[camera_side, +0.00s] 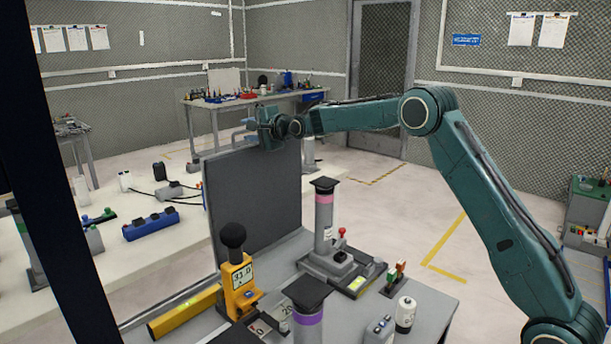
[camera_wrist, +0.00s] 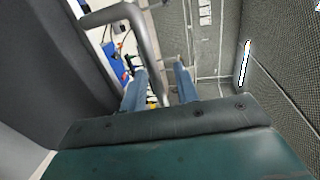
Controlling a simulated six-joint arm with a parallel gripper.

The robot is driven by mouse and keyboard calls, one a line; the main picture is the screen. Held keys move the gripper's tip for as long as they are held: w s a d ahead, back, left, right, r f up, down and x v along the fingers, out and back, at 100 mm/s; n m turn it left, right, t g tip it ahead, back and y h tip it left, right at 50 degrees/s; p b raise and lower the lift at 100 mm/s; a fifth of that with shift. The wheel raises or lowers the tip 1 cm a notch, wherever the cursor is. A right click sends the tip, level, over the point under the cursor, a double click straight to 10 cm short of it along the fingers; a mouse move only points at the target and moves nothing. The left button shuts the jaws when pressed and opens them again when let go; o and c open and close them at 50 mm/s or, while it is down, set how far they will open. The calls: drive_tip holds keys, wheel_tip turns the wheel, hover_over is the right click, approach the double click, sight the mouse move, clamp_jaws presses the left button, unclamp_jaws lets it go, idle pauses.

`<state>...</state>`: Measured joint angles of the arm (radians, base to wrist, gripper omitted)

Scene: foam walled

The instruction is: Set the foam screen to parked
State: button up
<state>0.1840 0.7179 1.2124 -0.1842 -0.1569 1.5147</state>
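The foam screen (camera_side: 255,200) is a dark grey upright panel standing at the left rear edge of the grey table in the side view. In the wrist view its dark face (camera_wrist: 50,70) fills the left side. A grey bar handle (camera_wrist: 144,42) sticks out from the screen in the wrist view. My gripper (camera_wrist: 160,80) has two blue fingers apart, with one leg of the handle between them. A gap shows between the bar and the right finger. In the side view my gripper (camera_side: 250,133) is at the screen's top edge, and its fingers are partly hidden.
On the table stand a grey post with a pink band (camera_side: 324,215), a yellow meter with a black foam ball (camera_side: 238,280), a purple-banded post (camera_side: 307,320) and a white canister (camera_side: 404,314). A yellow bar (camera_side: 183,312) lies by the screen's foot. A white bench (camera_side: 130,262) is behind.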

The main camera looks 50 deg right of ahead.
clamp_jaws()
drive_tip(key=a, duration=2.7)
drive_tip(key=shift+a, duration=0.3)
drive_tip(key=shift+c, duration=0.8)
unclamp_jaws()
drive_tip(key=shift+a, duration=0.15)
drive_tip(key=shift+o, duration=0.8)
drive_tip(key=shift+d, duration=0.2)
